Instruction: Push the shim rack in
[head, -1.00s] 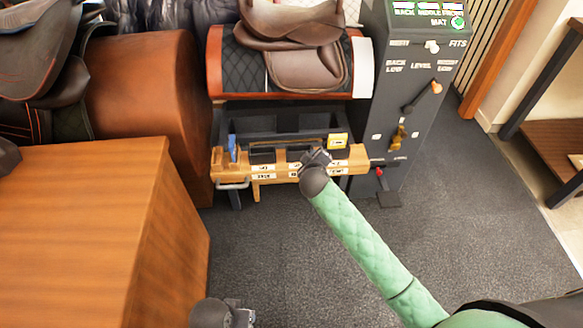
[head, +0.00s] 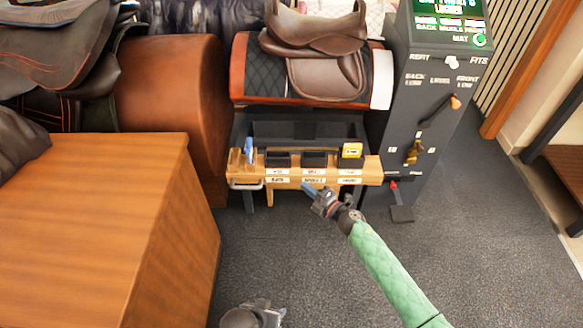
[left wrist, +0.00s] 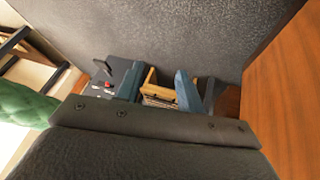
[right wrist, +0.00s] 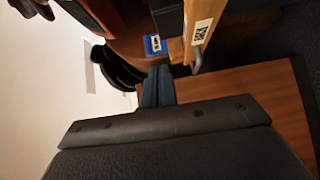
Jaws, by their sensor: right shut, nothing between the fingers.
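The wooden shim rack (head: 365,172) sits low under the saddle stand, with labels along its front and a metal handle at its left end. It holds a blue item (head: 249,150), dark blocks (head: 314,159) and a yellow-topped block (head: 351,151). My right gripper (head: 307,187) is shut and empty, just in front of the rack's lower front edge; I cannot tell whether it touches. The right wrist view shows the rack's end (right wrist: 203,28) beyond the closed fingers. My left gripper (head: 272,313) is low at the bottom, away from the rack, with its fingers apart in the left wrist view (left wrist: 157,88).
A dark control pillar (head: 425,130) with levers and a screen stands right of the rack. A saddle (head: 325,65) rests on the stand above. A wooden cabinet (head: 110,220) fills the left front. Grey floor (head: 480,240) is open at right.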

